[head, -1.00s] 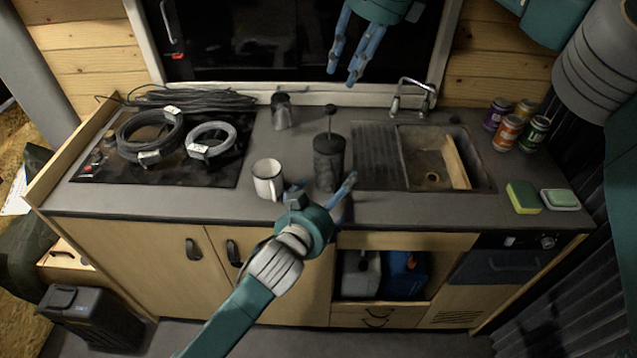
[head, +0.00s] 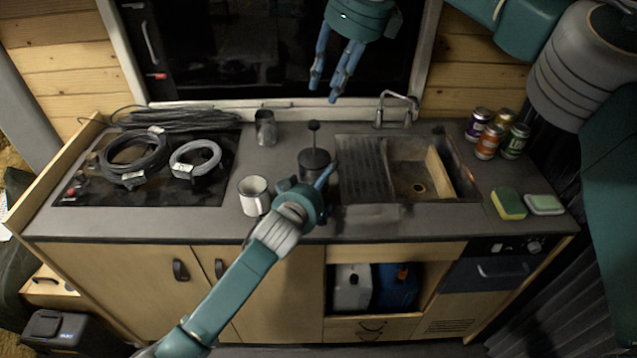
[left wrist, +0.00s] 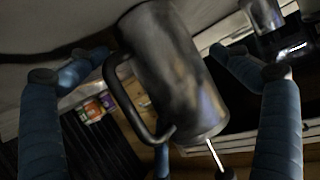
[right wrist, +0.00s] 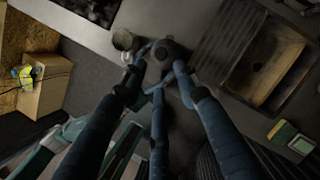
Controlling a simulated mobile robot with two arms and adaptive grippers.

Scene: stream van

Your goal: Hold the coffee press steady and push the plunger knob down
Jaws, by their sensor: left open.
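The coffee press (head: 314,163) is a dark cylinder standing upright on the counter, left of the sink. Its black plunger knob (head: 313,125) stands well above the lid on a thin rod. My left gripper (head: 308,178) is at the press's near side. In the left wrist view the press body (left wrist: 172,70) with its handle lies between the spread fingers; contact is not clear. In the head view the left hand hides the lower press. My right gripper (head: 333,92) is open and empty, pointing down above the counter. The right wrist view looks down on the press (right wrist: 166,50).
Cable coils (head: 136,155) lie on the hob at left. The sink (head: 410,185), faucet (head: 397,108), several cans (head: 489,140) and a sponge (head: 509,204) are at right.

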